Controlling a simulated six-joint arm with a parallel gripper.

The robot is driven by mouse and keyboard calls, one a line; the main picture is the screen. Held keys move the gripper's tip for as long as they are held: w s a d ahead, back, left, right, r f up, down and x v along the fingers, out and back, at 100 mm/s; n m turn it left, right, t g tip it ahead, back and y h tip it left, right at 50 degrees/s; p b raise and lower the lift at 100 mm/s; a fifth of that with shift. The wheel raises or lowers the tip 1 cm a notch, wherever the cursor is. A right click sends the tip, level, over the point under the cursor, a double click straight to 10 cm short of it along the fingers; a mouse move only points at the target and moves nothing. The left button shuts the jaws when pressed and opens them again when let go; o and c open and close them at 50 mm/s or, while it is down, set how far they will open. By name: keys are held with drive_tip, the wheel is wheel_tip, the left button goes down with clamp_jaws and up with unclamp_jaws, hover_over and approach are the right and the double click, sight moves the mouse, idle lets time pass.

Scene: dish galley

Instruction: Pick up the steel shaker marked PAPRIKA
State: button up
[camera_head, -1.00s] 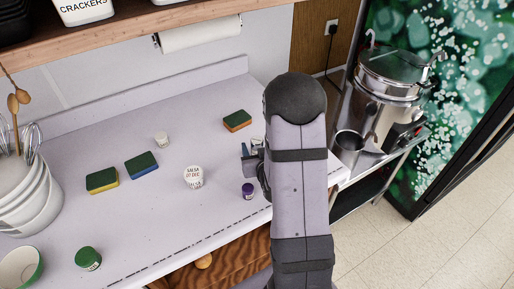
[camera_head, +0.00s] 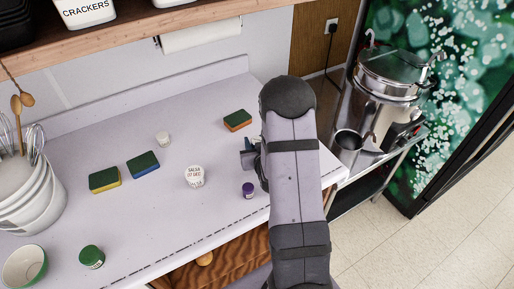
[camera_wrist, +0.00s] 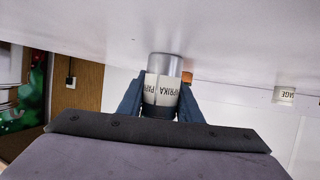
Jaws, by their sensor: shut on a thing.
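The steel shaker (camera_wrist: 166,66) shows in the wrist view, upside down in the picture, with a pale label reading PAPRIKA. My gripper (camera_wrist: 160,100) is shut on it, one dark blue finger on each side of the label band. Its steel end is against or close to the white counter; I cannot tell whether it is clear of the surface. In the head view my gripper (camera_head: 250,155) is at the counter's right part, and my arm hides most of it and the shaker.
A green-orange sponge (camera_head: 237,120) lies just behind my gripper. A purple-lidded jar (camera_head: 248,190) and a white SALSA tub (camera_head: 195,177) stand in front and left. Another shaker, label ending AGE (camera_wrist: 284,94), stands apart. A steel pot (camera_head: 388,75) is on the right stand.

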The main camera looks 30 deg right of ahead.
drive_tip(key=shift+r, duration=0.2)
wheel_tip(320, 180, up, 10)
drive_tip(key=b, duration=0.1)
drive_tip(key=shift+f, duration=0.15)
idle(0.6)
